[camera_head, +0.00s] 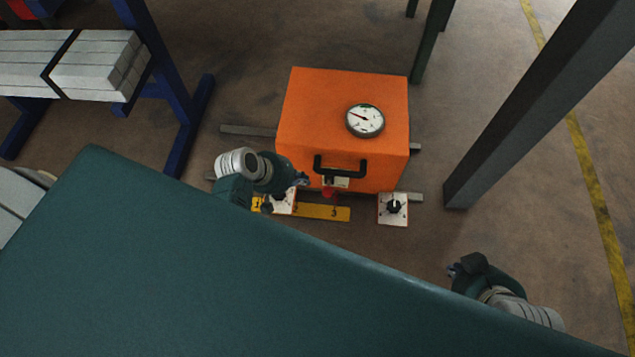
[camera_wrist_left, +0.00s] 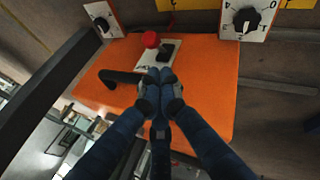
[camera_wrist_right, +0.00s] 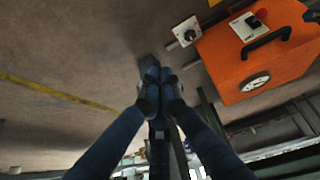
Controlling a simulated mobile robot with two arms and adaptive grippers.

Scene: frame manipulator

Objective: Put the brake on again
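An orange box (camera_head: 300,110) stands on the floor with a round gauge (camera_head: 365,120) on top and a black handle (camera_head: 318,165) at its near edge. Close to the handle is a small white plate (camera_wrist_left: 170,54) with a black switch (camera_wrist_left: 166,47). A red button (camera_wrist_left: 151,40) is beside it. White panels with black dials sit at the near left (camera_head: 284,203) and near right (camera_head: 393,208). My left gripper (camera_head: 303,180) is at the box's near left edge, fingertips together and empty, by the plate. My right gripper (camera_head: 453,268) is shut, empty, away from the box at right.
A yellow numbered strip (camera_head: 322,212) lies in front of the box. A dark post (camera_head: 530,105) rises at right. A blue rack with pale bars (camera_head: 95,65) stands at left. My green body covers the lower view. The floor between the right dial and the post is clear.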

